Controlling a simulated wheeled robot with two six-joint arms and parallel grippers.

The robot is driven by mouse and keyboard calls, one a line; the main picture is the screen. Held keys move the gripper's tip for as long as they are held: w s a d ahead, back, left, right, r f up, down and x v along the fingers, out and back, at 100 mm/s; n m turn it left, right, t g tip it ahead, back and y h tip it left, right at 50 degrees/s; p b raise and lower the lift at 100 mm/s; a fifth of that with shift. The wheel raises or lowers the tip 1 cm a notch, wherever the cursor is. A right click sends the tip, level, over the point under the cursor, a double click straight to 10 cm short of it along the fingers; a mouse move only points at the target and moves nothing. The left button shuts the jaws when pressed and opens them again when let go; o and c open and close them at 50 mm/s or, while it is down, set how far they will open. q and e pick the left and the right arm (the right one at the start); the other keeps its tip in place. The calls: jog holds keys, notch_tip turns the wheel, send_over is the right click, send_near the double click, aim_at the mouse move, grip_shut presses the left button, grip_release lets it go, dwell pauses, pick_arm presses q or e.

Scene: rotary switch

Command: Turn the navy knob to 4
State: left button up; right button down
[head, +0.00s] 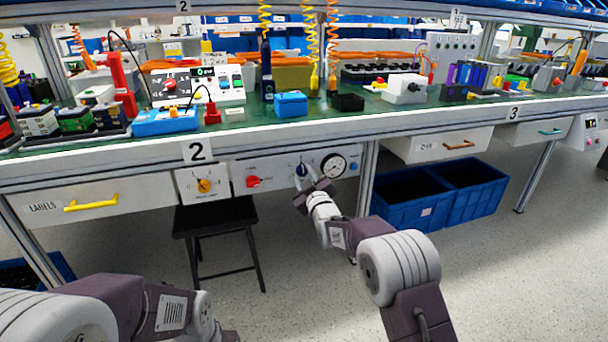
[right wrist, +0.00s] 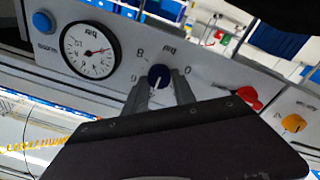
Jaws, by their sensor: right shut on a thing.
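The navy knob (head: 302,170) is on the grey panel under the bench edge, left of a round dial gauge. In the right wrist view, where the panel looks turned over, the navy knob (right wrist: 159,75) has a white pointer mark, and small printed numbers stand around it. Its exact setting is too small to read surely. My right gripper (head: 308,186) reaches up to the panel. In the wrist view its two fingers (right wrist: 160,88) stand on either side of the knob, shut on it. My left arm shows at the lower left; its gripper is out of frame.
The gauge (head: 333,165) with a red needle, a small blue button (head: 353,167) and a red knob (head: 253,182) share the panel. A yellow knob (head: 204,186) is further left. A black stool (head: 216,217) stands below; blue crates (head: 436,212) are at right.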

jog(key=shift+f, duration=0.1)
dwell(0.4)
jog(key=c, duration=1)
grip_release()
jog(key=shift+c, duration=0.2)
jog(key=shift+s, duration=0.1)
jog(key=shift+s+d+p, duration=0.1)
jog(key=shift+s+p, duration=0.2)
jog(key=b+v, duration=0.1)
jog(key=v, duration=0.7)
jog(key=shift+s+b, duration=0.15)
jog(key=shift+b, duration=0.15)
